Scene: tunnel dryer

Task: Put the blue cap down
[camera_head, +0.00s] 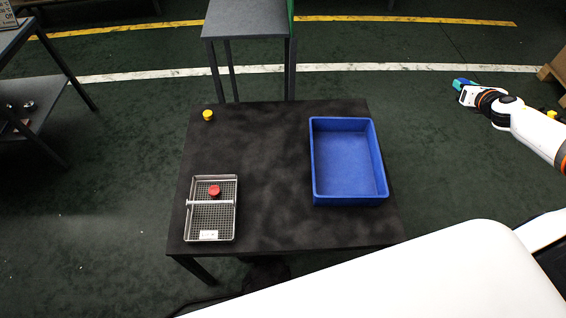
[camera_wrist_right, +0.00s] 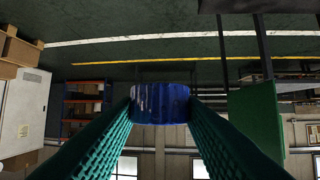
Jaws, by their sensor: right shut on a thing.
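My right gripper (camera_head: 459,83) is at the far right in the head view, out past the table's right side and above the floor. In the right wrist view its two green fingers (camera_wrist_right: 160,115) are shut on the blue cap (camera_wrist_right: 160,103). The cap is held between the fingertips, clear of any surface. My left gripper is not in view.
A dark table (camera_head: 270,180) carries a blue bin (camera_head: 347,198), empty, a wire basket (camera_head: 236,210) with a red cap (camera_head: 214,191) in it, and a yellow cap (camera_head: 208,115). The table's middle is clear. A grey stand (camera_head: 245,18) is behind.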

